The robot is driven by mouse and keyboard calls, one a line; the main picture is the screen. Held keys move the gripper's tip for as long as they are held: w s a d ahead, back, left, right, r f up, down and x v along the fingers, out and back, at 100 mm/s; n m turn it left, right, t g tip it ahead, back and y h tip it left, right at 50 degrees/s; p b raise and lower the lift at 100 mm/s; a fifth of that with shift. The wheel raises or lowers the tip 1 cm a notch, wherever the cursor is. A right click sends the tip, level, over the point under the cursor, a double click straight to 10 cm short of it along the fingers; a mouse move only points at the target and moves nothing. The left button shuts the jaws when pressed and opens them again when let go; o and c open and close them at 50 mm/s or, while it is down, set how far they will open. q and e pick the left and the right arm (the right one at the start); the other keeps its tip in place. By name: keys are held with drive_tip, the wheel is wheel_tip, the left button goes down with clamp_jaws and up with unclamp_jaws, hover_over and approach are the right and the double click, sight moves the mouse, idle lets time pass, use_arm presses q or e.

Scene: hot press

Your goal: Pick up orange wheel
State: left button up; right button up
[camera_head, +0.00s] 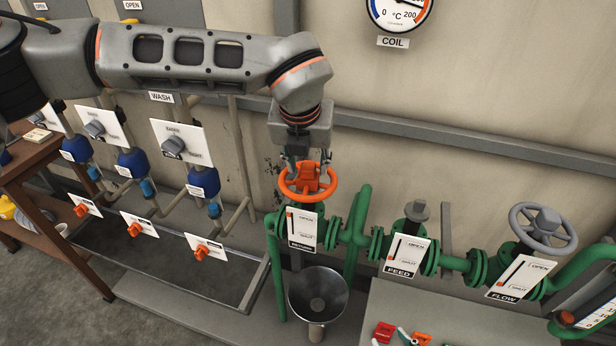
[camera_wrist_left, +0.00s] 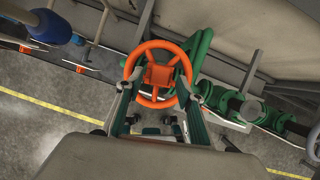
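The orange wheel (camera_head: 332,187) is at the top of the green-pipe valve beside the leftmost OPEN/SHUT plate (camera_head: 302,228) of the green line. In the left wrist view the wheel (camera_wrist_left: 157,43) shows as a full ring with a blocky orange hub. My left gripper (camera_head: 308,160) points down at the wheel from directly above. My right gripper is not in view.
A metal funnel (camera_head: 318,296) stands below the wheel. To the right are the FEED valve stem (camera_head: 418,211) and a grey FLOW wheel (camera_head: 541,222). A green pipe (camera_head: 358,215) rises close to the orange wheel. Several blue-bodied valves stand left. A grey rail (camera_head: 455,143) crosses the wall behind.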

sight(308, 168)
use_arm(q)
drive_tip(key=shift+x, duration=1.9)
clamp_jaws()
drive_tip(key=shift+r, duration=0.1)
wheel_tip(308, 168, up, 20)
